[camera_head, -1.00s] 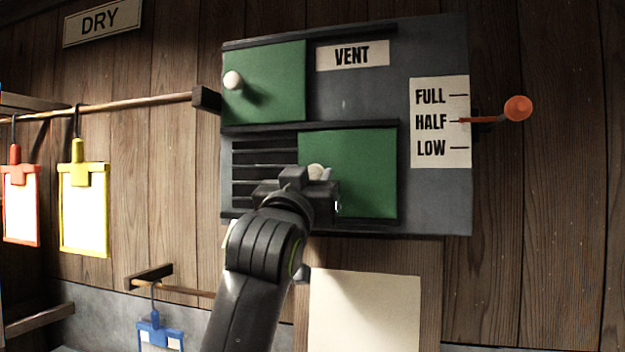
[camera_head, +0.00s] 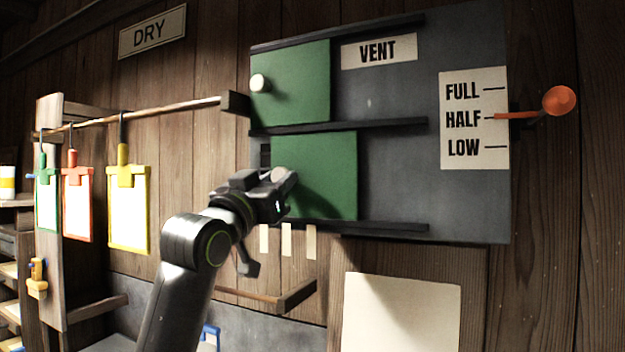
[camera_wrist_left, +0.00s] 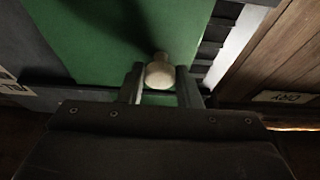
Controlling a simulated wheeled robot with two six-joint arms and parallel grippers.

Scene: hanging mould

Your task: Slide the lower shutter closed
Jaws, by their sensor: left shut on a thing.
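The lower shutter (camera_head: 325,180) is a green panel between two dark rails on the grey vent board (camera_head: 465,205). It covers most of the slotted opening (camera_head: 265,155); a narrow strip of slots shows at its left edge. My left gripper (camera_head: 280,180) is at the shutter's left side, shut on its pale round knob (camera_wrist_left: 160,72), which sits between the two fingers in the left wrist view. The shutter also shows in the wrist view (camera_wrist_left: 95,35). The upper green shutter (camera_head: 305,85) with its own white knob (camera_head: 260,83) is above. My right gripper is not in view.
An orange-tipped lever (camera_head: 558,101) points at HALF on the label (camera_head: 475,118). Coloured clips with white sheets, such as a yellow one (camera_head: 128,205), hang from a rod (camera_head: 150,115) at left. A lower wooden rod (camera_head: 265,298) is below my arm.

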